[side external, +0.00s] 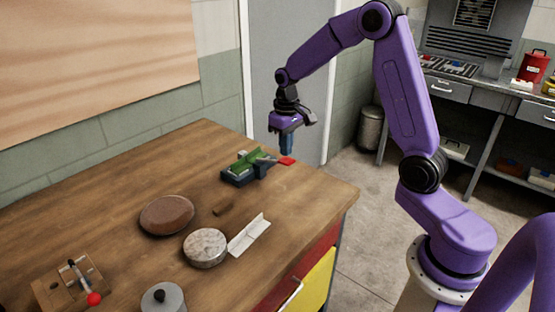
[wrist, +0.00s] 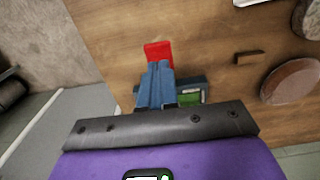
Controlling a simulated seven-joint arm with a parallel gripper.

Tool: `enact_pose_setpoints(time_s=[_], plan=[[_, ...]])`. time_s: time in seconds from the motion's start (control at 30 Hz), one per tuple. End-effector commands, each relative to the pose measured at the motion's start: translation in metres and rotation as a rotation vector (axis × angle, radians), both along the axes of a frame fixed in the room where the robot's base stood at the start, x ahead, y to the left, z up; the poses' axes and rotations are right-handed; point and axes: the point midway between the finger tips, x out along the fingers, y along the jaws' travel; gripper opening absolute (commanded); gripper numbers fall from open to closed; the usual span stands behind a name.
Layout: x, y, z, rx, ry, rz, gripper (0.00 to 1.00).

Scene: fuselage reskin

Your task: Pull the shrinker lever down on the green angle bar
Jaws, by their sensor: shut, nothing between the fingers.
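The shrinker (side external: 240,177) is a small dark blue tool on the wooden table near its far right corner. The green angle bar (side external: 243,163) lies in its top. Its lever ends in a red handle (side external: 286,161) pointing to the right. My gripper (side external: 287,150) points down with its blue fingers together, just above the red handle; I cannot tell whether they touch it. In the wrist view the shut fingers (wrist: 158,68) overlap the lever, and the red handle (wrist: 158,50) shows past their tips. Part of the green bar (wrist: 190,96) and shrinker body (wrist: 197,82) show to their right.
On the wooden table (side external: 110,190) lie a brown disc (side external: 167,215), a small brown block (side external: 223,208), a grey round block (side external: 205,248) and a white angle piece (side external: 249,235). A red-knobbed tool (side external: 75,285) and a lidded pot (side external: 163,299) stand nearer the camera.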

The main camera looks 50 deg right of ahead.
Motion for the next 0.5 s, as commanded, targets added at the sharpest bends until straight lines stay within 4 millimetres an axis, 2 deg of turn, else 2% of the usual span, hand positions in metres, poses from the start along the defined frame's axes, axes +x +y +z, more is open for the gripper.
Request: enact_pose_setpoints(time_s=[0.5], plan=[[0.000, 0.000, -0.015, 0.000, 0.001, 0.000, 0.00]])
